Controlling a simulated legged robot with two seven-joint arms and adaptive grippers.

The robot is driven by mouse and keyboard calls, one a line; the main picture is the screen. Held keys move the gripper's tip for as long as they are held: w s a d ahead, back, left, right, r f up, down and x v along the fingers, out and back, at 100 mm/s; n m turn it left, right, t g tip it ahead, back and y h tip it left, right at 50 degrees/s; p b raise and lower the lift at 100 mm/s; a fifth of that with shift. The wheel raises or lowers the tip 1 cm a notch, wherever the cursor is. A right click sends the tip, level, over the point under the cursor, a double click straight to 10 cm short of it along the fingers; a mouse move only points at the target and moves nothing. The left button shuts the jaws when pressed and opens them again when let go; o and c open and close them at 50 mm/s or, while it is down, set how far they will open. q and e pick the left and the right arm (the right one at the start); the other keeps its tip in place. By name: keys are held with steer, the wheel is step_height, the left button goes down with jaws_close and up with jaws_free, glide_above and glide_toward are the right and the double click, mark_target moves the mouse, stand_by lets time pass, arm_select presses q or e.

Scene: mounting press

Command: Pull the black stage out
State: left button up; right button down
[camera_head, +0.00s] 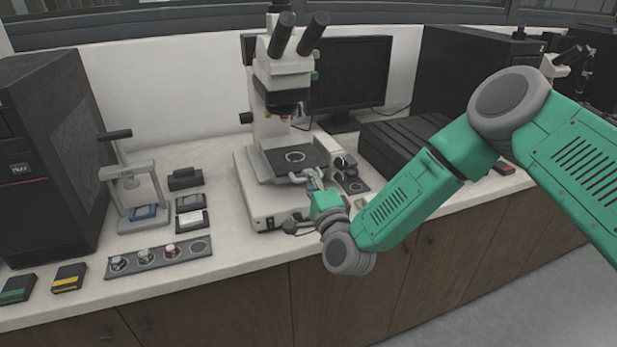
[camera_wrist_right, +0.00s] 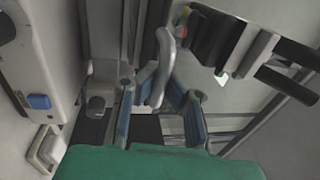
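The black stage (camera_head: 318,158) is a flat dark plate with a pale ring, on the white microscope (camera_head: 276,85) under its objectives. My right gripper (camera_head: 308,174) is at the front right edge of the stage. In the right wrist view its blue-padded fingers (camera_wrist_right: 162,90) are close together around a grey curved bar (camera_wrist_right: 165,45), which looks like a handle. The pads seem to touch the bar; the exact contact is partly hidden. Whether the bar joins the stage is not clear. My left gripper is not in view.
A monitor (camera_head: 351,72) stands behind the microscope, with a black flat case (camera_head: 400,140) to its right. At left are a small press (camera_head: 130,185), a strip of round samples (camera_head: 158,257) and small boxes (camera_head: 69,277). The bench front edge is close below the microscope base.

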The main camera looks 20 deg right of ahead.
steer(key=c, duration=1.8)
jaws_free()
steer(key=shift+s+f, duration=0.1)
steer(key=shift+f, duration=0.15)
steer(key=shift+o, duration=1)
steer(key=shift+w, duration=0.2)
steer(key=shift+r, duration=0.1)
steer(key=shift+s, duration=0.25)
steer(key=s+f, duration=0.2)
steer(key=s, duration=0.9)
steer(key=shift+s+d+f, duration=0.15)
steer(key=shift+d, duration=0.1)
